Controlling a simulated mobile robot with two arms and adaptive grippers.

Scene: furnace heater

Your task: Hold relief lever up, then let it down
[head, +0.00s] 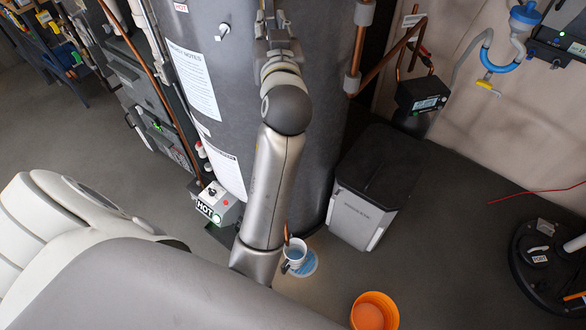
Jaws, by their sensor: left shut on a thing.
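The large grey tank (330,110) stands upright in the upper middle. My left arm reaches up along its front, and my left gripper (270,22) is at the top edge of the picture, against the upper part of the tank. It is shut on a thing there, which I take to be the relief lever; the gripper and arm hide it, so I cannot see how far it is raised. The lower end of a copper pipe (286,235) shows beside my arm, above a white cup (295,252) on the floor. My right gripper is not in view.
A grey bin with a black lid (355,216) stands right of the tank. An orange bucket (374,312) is at the bottom, a black round unit (535,265) at right. A small box marked HOT (217,206) is at the tank's left foot.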

